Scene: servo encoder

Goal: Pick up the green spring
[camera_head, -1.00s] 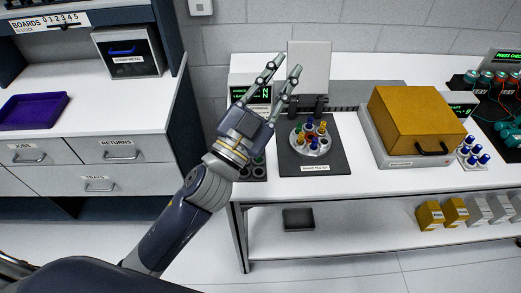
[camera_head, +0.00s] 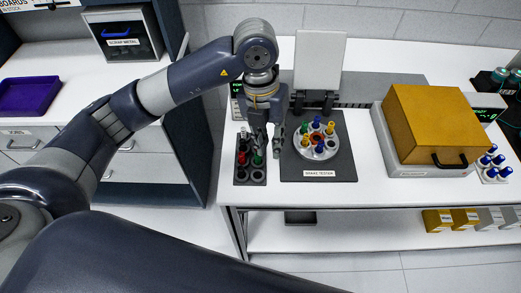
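A black holder (camera_head: 250,177) stands on the white bench, left of the brake tester. It has red pieces (camera_head: 242,156) in its left column and a green piece (camera_head: 258,160), which looks like a green spring, in its right column. My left gripper (camera_head: 266,150) points down over the holder's right side, with its fingers apart. The fingertips are close to the green piece, but whether they touch it is unclear. The gripper hides the back of the holder. My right gripper is not in view.
The brake tester (camera_head: 320,173) has a round plate (camera_head: 303,150) with blue, green and yellow pieces, close right of my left gripper. Its raised grey lid (camera_head: 318,60) stands behind. A yellow box (camera_head: 430,115) is farther right. A purple tray (camera_head: 30,95) lies on the left counter.

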